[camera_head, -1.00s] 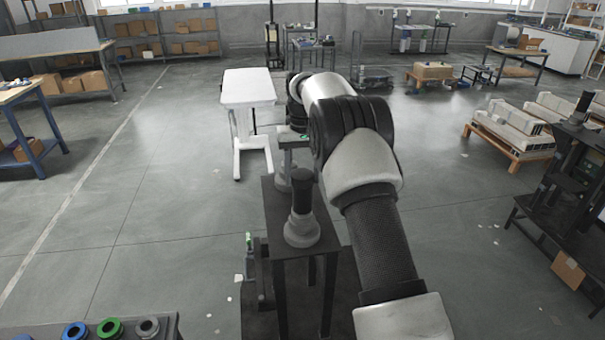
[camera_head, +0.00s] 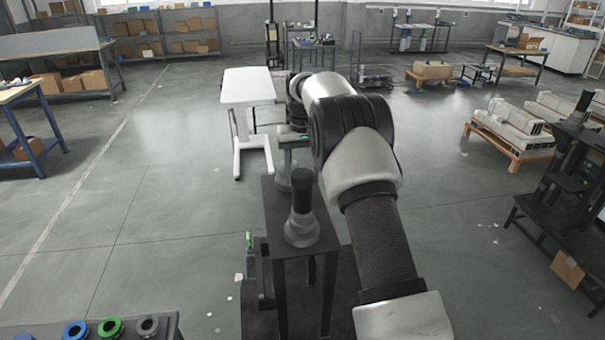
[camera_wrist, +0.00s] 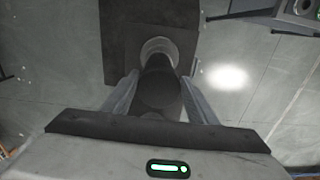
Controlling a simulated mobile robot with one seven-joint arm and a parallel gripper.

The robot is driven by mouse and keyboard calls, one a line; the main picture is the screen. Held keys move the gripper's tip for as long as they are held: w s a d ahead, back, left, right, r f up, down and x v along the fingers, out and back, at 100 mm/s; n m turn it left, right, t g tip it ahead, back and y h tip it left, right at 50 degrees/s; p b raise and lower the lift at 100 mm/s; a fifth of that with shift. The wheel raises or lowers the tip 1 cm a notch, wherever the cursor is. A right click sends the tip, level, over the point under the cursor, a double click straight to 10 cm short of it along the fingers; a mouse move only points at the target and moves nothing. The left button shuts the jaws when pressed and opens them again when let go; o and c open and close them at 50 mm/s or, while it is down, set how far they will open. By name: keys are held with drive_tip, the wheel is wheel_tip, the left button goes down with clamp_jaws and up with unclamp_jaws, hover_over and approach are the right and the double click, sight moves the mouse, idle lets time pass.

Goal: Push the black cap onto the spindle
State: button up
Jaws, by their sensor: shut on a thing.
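My gripper (camera_wrist: 161,76) shows in the wrist view with one grey finger on each side of the black cap (camera_wrist: 160,92), shut on it. The cap is a dark cylinder with its round top toward the camera. Beyond it, a pale grey round foot (camera_wrist: 157,46) of the spindle stands on a dark table top. The cap hides most of the spindle, so the contact between them cannot be told. In the head view my gripper (camera_head: 291,140) points down at the table's far end. A dark upright post (camera_head: 302,190) on a stepped grey foot (camera_head: 302,231) stands in front of it.
The small dark table (camera_head: 278,238) has a narrow top. A bench at the lower left bears blue, green and grey rings (camera_head: 148,326). A white table (camera_head: 248,88) stands behind my gripper. A dark rack (camera_head: 570,185) is at the right.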

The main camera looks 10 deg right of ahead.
drive_tip(key=shift+f, duration=0.15)
drive_tip(key=o, duration=1.6)
drive_tip(key=shift+o, duration=0.2)
drive_tip(key=shift+r, duration=0.3)
drive_tip(key=shift+r, duration=0.75)
drive_tip(key=shift+r, duration=0.15)
drive_tip(key=shift+r, duration=2.4)
clamp_jaws()
